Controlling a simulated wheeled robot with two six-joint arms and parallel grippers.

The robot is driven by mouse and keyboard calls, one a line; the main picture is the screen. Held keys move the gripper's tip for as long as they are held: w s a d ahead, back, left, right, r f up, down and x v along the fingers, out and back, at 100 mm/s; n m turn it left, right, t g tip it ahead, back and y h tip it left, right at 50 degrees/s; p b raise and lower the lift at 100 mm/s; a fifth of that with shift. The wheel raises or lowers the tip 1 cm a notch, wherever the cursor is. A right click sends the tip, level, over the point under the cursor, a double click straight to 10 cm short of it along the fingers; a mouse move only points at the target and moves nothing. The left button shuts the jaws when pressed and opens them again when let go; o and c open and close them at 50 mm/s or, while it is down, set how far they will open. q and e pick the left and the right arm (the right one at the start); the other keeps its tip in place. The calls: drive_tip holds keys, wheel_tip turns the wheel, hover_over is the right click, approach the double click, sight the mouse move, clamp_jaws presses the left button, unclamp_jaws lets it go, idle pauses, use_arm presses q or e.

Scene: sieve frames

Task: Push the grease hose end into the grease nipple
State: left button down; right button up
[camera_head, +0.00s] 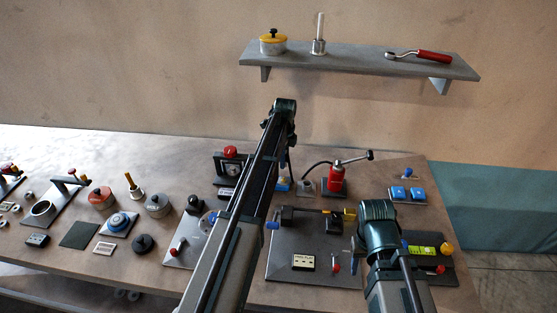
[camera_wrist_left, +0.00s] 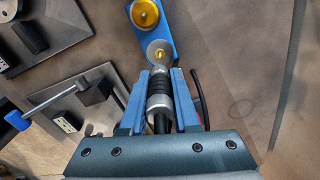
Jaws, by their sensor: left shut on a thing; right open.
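My left gripper (camera_wrist_left: 158,76) is shut on the hose end (camera_wrist_left: 159,98), a black ribbed sleeve with a silver collar. Beyond its tip, a blue block (camera_wrist_left: 160,30) carries a pale disc with a small gold nipple (camera_wrist_left: 159,53) at its centre. The hose end lines up with the nipple in the left wrist view; I cannot tell whether they touch. In the head view, my left arm partly hides the block (camera_head: 283,184). A black hose (camera_head: 315,165) arches from the red grease pump (camera_head: 335,179). My right gripper (camera_head: 358,246) is open, its fingers mostly hidden by its wrist.
Panels with knobs and levers crowd the table. A dark plate (camera_head: 300,240) lies between my arms. A shelf (camera_head: 350,60) on the wall holds a pot, a cylinder and a red-handled tool.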

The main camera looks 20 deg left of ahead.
use_arm(q)
drive_tip(key=shift+f, duration=0.15)
use_arm(e)
drive_tip(key=shift+f, duration=0.15)
use_arm(q)
drive_tip(key=shift+f+b, duration=2.45)
drive_tip(key=shift+b, duration=0.1)
use_arm(e)
drive_tip(key=shift+f, duration=2.4)
drive_tip(key=shift+f, duration=0.1)
use_arm(q)
drive_tip(key=shift+f+b, duration=1.05)
use_arm(e)
drive_tip(key=shift+f, duration=0.95)
use_arm(q)
drive_tip(key=c, duration=0.6)
unclamp_jaws()
drive_tip(key=shift+r, duration=0.15)
use_arm(e)
drive_tip(key=shift+r, duration=0.1)
use_arm(q)
drive_tip(key=shift+o, duration=0.2)
drive_tip(key=shift+r, duration=0.1)
use_arm(e)
drive_tip(key=shift+r, duration=0.1)
